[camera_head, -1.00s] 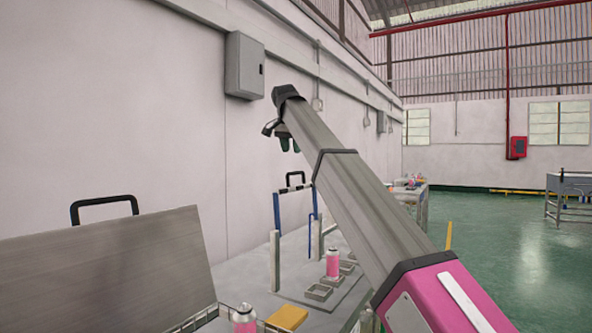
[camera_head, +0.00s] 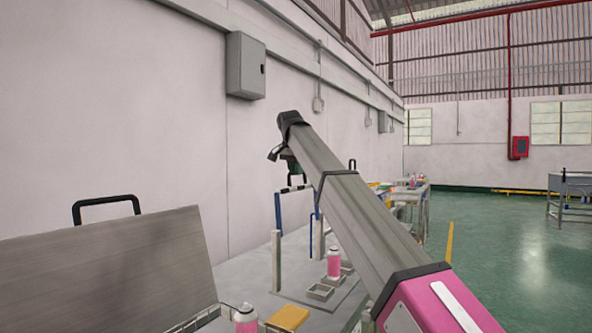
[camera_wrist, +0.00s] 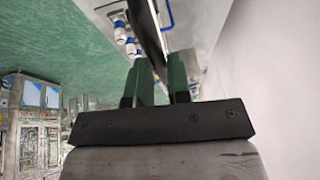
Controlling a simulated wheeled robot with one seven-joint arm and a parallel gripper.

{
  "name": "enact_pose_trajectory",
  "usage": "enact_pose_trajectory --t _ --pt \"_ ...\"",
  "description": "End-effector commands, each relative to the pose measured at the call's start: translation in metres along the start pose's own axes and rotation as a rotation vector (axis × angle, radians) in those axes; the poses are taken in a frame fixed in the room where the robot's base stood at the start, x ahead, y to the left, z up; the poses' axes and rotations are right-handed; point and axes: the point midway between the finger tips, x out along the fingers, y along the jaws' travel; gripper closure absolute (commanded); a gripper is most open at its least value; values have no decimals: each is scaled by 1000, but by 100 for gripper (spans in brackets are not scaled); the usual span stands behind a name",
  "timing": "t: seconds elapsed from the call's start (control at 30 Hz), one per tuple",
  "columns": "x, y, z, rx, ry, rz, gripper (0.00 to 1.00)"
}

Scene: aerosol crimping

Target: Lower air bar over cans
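The air bar (camera_head: 294,188) is a striped crosspiece on a blue-sided frame, raised above the bench at centre left. Its black handle is hidden behind my gripper in the head view. A long black bar, seemingly this handle, shows in the wrist view (camera_wrist: 146,28). My gripper (camera_head: 292,170) is right above the air bar. Its green fingers (camera_wrist: 160,65) stand apart in the wrist view, with the black bar at or between their tips; contact cannot be told. A pink can (camera_head: 334,264) with a silver top stands upright on the bench, lower than the bar.
Small square trays (camera_head: 321,291) sit by the can. A yellow block (camera_head: 288,317) and another pink can (camera_head: 245,319) are nearer. A large grey panel (camera_head: 110,275) with a handle is at left. The wall is close behind.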

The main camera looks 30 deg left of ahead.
Motion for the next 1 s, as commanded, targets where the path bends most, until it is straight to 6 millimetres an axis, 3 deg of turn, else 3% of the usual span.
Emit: enact_pose_trajectory --t 0.27,0.47,0.67,1.0 --pt "0 1 0 1 0 -3 100" --pt "-1 13 1 20 -1 -42 100" --pt "-2 40 2 64 0 -149 100" --pt "8 105 7 184 -1 -434 100"
